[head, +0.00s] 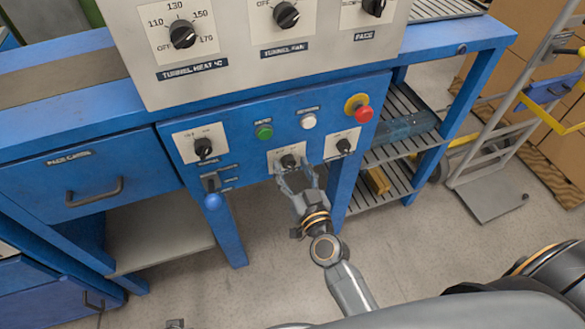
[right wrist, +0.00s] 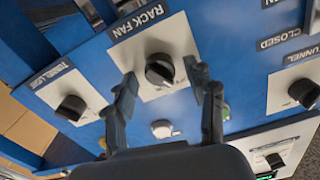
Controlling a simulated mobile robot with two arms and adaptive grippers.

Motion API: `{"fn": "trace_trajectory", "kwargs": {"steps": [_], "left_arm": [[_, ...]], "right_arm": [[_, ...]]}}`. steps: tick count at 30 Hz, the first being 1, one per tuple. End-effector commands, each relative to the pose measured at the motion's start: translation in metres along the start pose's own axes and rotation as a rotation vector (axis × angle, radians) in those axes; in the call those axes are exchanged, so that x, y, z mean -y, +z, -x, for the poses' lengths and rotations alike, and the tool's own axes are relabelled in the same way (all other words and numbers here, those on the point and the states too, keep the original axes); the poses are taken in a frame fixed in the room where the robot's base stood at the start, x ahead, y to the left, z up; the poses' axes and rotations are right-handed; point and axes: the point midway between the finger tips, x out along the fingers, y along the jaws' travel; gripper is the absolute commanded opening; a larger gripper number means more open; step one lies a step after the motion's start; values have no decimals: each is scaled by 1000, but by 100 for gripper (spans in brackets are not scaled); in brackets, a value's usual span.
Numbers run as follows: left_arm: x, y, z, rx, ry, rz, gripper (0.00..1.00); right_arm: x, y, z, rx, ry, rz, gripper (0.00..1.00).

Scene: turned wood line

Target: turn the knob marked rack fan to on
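The rack fan knob (right wrist: 160,70) is black and sits on a white plate (right wrist: 178,40) under a dark label reading RACK FAN (right wrist: 138,22) in the right wrist view. In the head view this knob (head: 289,161) is low on the blue panel. My right gripper (right wrist: 163,76) is open, one finger on each side of the knob; I cannot tell whether they touch it. In the head view my right gripper (head: 297,176) is just below the knob and hides its label. I cannot tell which mark the knob points to. My left gripper is not in view.
Close by are a left knob (head: 203,147), a right knob (head: 344,146), a green button (head: 264,132), a white button (head: 308,121) and a red mushroom button (head: 363,113). A blue-knobbed lever (head: 213,201) hangs lower left. A hand truck (head: 490,185) stands at right.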

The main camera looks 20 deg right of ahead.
Motion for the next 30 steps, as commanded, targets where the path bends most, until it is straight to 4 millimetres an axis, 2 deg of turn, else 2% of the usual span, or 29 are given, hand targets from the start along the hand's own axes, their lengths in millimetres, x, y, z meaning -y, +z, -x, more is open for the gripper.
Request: {"fn": "trace_trajectory", "kwargs": {"steps": [1,7,19,30], "left_arm": [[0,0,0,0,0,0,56],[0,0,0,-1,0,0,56],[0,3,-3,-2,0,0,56],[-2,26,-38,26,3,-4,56]], "right_arm": [[0,0,0,0,0,0,43],[0,0,0,0,0,0,3],[0,-1,0,0,-1,-62,1],[0,-2,0,-1,-1,-344,1]]}}
